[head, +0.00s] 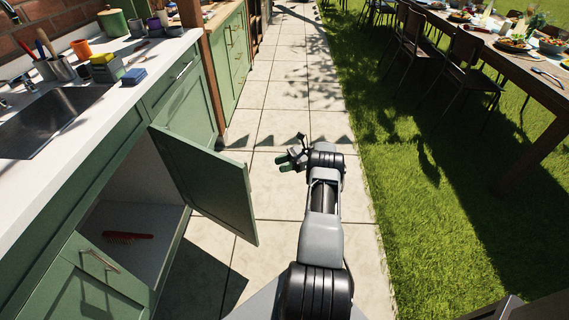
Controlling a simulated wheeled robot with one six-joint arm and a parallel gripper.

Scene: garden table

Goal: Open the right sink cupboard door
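The right sink cupboard door (207,184) is green and stands swung well open, out over the paving. The cupboard interior (133,207) shows to its left, with a red-handled brush (128,237) lying on the pale floor inside. The left cupboard door (92,285), with a metal bar handle, looks shut. My gripper (284,162) is over the paving, to the right of the open door and apart from it. It appears to hold nothing. Its fingers are small and seen from behind, so their opening is unclear. The open door's handle is not visible.
The counter (150,82) bears a sink (45,120), sponges (105,68), an orange cup (82,49) and a tool holder. A paved strip (285,95) runs ahead, mostly clear. Grass, dark chairs (465,70) and a laid table (540,75) are at right.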

